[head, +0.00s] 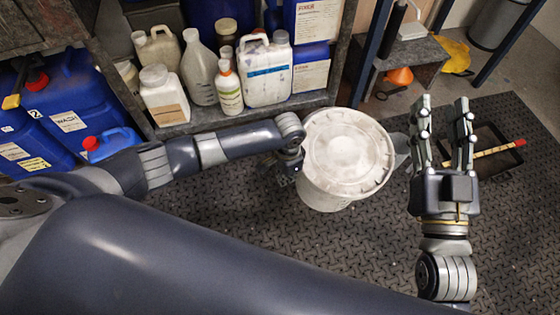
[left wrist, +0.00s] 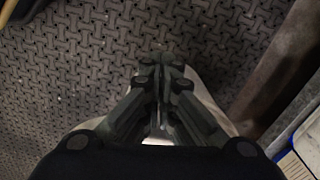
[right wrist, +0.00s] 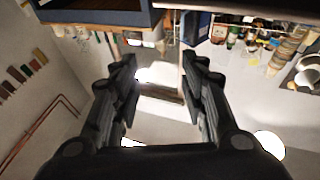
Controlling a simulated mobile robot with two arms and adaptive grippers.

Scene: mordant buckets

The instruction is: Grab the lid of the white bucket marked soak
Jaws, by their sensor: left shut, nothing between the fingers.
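A white bucket (head: 325,198) stands on the dark floor mat in the middle of the head view. Its round white lid (head: 347,150) is on top; I cannot see a soak mark. My left gripper (head: 287,171) is at the bucket's left side, mostly hidden under the wrist. In the left wrist view its fingers (left wrist: 162,70) are shut and empty, with a pale surface beneath them. My right gripper (head: 443,103) is to the right of the bucket, apart from it, with fingers pointing up. The right wrist view shows its fingers (right wrist: 160,65) open and empty.
A shelf (head: 225,117) of bottles and jugs stands behind the bucket. Blue canisters (head: 62,117) are at the left. A dark tray (head: 505,158) with a red-tipped stick lies right of my right gripper. The mat (head: 345,245) in front of the bucket is clear.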

